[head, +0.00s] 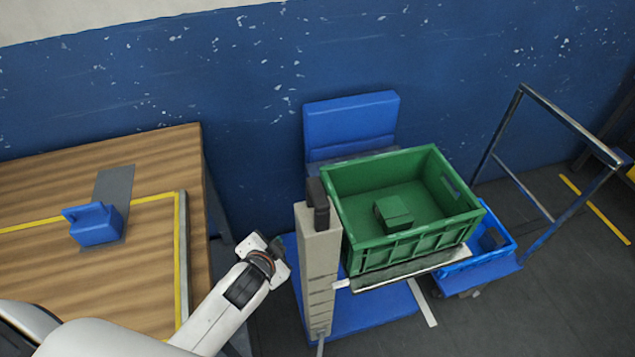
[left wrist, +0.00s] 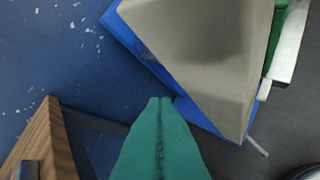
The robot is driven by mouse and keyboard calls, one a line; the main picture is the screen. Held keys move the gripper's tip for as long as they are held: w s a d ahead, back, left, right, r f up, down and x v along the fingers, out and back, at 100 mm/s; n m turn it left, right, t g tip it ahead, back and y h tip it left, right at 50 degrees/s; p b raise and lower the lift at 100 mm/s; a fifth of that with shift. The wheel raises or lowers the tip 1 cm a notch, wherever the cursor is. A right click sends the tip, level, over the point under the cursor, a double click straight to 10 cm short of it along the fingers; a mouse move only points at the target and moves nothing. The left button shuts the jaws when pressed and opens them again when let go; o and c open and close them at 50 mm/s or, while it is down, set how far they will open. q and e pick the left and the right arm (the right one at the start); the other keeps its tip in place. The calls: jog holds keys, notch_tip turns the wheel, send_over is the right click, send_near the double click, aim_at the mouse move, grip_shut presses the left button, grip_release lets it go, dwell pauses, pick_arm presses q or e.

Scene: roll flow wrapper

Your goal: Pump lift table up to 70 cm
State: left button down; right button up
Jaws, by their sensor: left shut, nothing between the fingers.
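The lift table has a beige-grey column (head: 318,265), a blue base (head: 375,312) and a thin platform (head: 400,272) raised above the base. A green crate (head: 385,250) stands on the platform with a small green box (head: 393,213) inside. A dark part (head: 318,200) sits at the column's top, and a thin grey bar (head: 320,346) shows at its foot. My left gripper (head: 278,258) is just left of the column, its fingers mostly hidden. In the left wrist view its green fingers (left wrist: 160,102) are shut and empty, with the column (left wrist: 205,50) beyond. My right gripper is out of view.
A wooden table (head: 90,260) with a blue object (head: 95,224) stands at the left, close to my left arm. A blue cart with a metal handle frame (head: 560,115) and a blue crate (head: 490,245) stands at the right. A blue wall (head: 250,90) closes the back.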

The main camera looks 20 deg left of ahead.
pick_arm(q)
jog(key=w+d+r+m+t+h, duration=0.3)
jog(key=r+m, duration=0.2)
jog(key=r, duration=0.4)
jog(key=w+d+r+m+t+h, duration=0.25)
jog(key=r+m, duration=0.35)
jog(key=r, duration=0.3)
jog(key=w+d+r+m+t+h, duration=0.3)
jog(key=w+r+m+t, duration=0.15)
jog(key=r, duration=0.35)
jog(key=s+d+r+m+g+h+p, duration=0.1)
jog(key=s+d+r+m+g+h, duration=0.2)
jog(key=m, duration=0.5)
jog(key=s+d+m+g+h, duration=0.1)
jog(key=d+m+g+h, duration=0.2)
jog(key=m+g, duration=0.45)
jog(key=s+d+r+m+g+h+p, duration=0.1)
jog(key=s+d+r+m+g+h, duration=0.2)
jog(key=m, duration=0.7)
jog(key=w+a+f+m+g+y, duration=0.1)
jog(key=w+a+f+m+y, duration=0.3)
jog(key=a+y, duration=0.5)
notch_tip(320, 180, down, 3)
jog(key=a+m, duration=0.2)
jog(key=m, duration=0.1)
jog(key=shift+w+r, duration=0.15)
